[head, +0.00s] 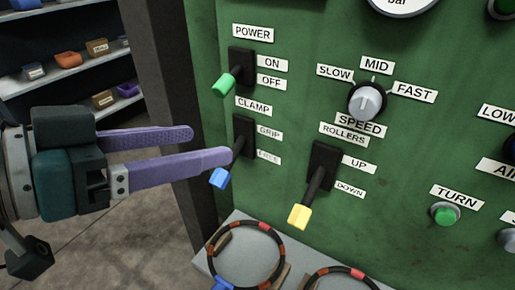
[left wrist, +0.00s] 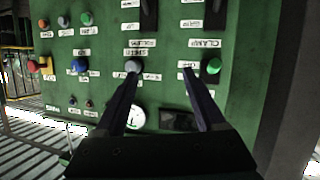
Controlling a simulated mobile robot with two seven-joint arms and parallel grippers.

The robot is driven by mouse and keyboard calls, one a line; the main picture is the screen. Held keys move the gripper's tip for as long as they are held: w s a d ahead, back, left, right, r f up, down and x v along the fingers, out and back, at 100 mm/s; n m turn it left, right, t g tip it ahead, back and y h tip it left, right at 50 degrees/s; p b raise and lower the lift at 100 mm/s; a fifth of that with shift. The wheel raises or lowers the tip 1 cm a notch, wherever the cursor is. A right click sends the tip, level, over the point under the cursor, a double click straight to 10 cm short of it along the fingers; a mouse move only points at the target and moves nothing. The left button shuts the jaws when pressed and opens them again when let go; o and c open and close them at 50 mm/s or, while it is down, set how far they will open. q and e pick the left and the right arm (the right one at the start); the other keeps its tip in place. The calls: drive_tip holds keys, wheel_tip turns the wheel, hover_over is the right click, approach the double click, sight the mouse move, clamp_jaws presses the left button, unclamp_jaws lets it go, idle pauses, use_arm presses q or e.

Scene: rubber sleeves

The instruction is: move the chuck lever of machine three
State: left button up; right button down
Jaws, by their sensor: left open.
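A green machine panel (head: 300,120) fills the right of the head view. No label there reads chuck. A lever with a blue tip (head: 220,178), under the CLAMP label (head: 254,105), slants down beside GRIP and FREE labels. My left gripper (head: 208,145) is open and empty in front of the panel's left edge. Its nearer purple finger ends just above the blue tip; whether they touch I cannot tell. The left wrist view shows the gripper (left wrist: 160,72) with fingers apart, facing the upside-down panel. The blue tip is not seen there. My right gripper is not in view.
A green-tipped POWER lever (head: 224,85) is above, a yellow-tipped ROLLERS lever (head: 299,216) to the right. The SPEED knob (head: 367,102) and a green TURN button (head: 445,214) are farther right. Banded rings (head: 246,255) lie on a grey tray below. Shelves (head: 70,45) stand behind.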

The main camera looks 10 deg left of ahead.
sight(222, 176)
use_arm(q)
drive_tip(key=w+a+f+n+t+b, duration=0.1)
drive_tip(key=w+a+f+t+b, duration=0.15)
drive_tip(key=f+b, duration=0.8)
drive_tip(key=w+a+f+n+t+b, duration=0.1)
drive_tip(key=w+a+f+t+b, duration=0.2)
drive_tip(key=f+b, duration=0.75)
drive_tip(key=shift+n+g+y, duration=0.25)
drive_tip(key=shift+n+y, duration=0.05)
drive_tip(key=x, duration=0.3)
drive_tip(key=a+r+b+x, duration=0.1)
drive_tip(key=x, duration=0.2)
drive_tip(key=b+x, duration=0.1)
drive_tip(key=x, duration=0.3)
drive_tip(key=shift+w+a+r, duration=0.15)
drive_tip(key=shift+w+a, duration=0.05)
drive_tip(key=shift+w, duration=0.15)
clamp_jaws()
